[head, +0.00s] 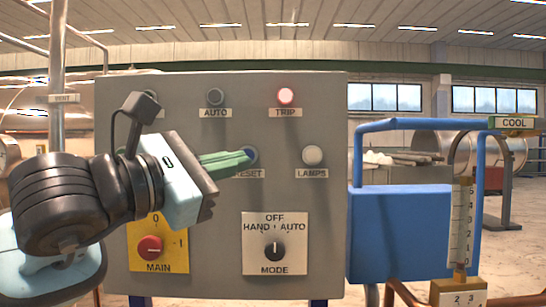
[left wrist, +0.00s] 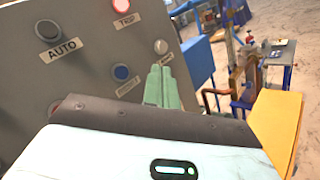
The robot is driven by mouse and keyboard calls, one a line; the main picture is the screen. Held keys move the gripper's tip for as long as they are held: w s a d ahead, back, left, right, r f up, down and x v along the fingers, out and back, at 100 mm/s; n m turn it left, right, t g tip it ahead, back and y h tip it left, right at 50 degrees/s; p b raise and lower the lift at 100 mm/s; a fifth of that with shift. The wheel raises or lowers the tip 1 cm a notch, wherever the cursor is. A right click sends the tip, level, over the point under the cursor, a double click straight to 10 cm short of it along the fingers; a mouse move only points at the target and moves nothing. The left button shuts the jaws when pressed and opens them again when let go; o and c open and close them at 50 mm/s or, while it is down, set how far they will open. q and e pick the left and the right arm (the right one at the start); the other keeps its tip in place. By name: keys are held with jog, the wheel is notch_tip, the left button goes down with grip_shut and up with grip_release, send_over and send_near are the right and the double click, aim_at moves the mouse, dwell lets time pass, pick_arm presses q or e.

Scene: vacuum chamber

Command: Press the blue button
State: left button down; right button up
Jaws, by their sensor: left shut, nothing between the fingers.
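The blue button (head: 252,154) is a small round button on the grey control panel, above a partly covered label ending in "ESET". It also shows in the left wrist view (left wrist: 121,72), to the left of the green fingers. My left gripper (head: 246,159) is shut and empty, its green fingers side by side and pointing at the panel. In the head view the fingertips overlap the button's left part. In the left wrist view the fingers (left wrist: 160,72) rise beside the button. I cannot tell whether they touch it. My right gripper is not in view.
The panel (head: 230,190) also carries a lit red TRIP lamp (head: 286,96), an AUTO lamp (head: 215,97), a white LAMPS button (head: 313,155), a MODE knob (head: 274,251) and a red MAIN switch (head: 150,248). A blue box (head: 400,230) stands right of the panel.

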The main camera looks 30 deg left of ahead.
aim_at(254, 155)
pick_arm(q)
jog(key=w+a+b, duration=0.1)
jog(key=w+a, duration=0.3)
jog(key=w, duration=0.3)
jog(key=shift+w+a, duration=0.15)
jog(key=shift+a, duration=0.2)
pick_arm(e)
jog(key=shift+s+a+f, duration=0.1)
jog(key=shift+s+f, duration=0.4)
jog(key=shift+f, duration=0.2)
pick_arm(q)
jog(key=shift+r, duration=0.1)
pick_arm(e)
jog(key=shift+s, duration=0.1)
pick_arm(q)
jog(key=shift+w+a, duration=0.1)
jog(key=shift+w, duration=0.05)
dwell(1.5)
jog(key=shift+w+a, duration=0.1)
jog(key=shift+w, duration=0.1)
jog(key=shift+w+a, duration=0.25)
jog(key=shift+w, duration=0.1)
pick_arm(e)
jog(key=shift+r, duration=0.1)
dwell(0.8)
pick_arm(q)
jog(key=shift+s+d, duration=0.1)
dwell(0.4)
jog(key=shift+s+d, duration=0.35)
jog(key=shift+s, duration=0.3)
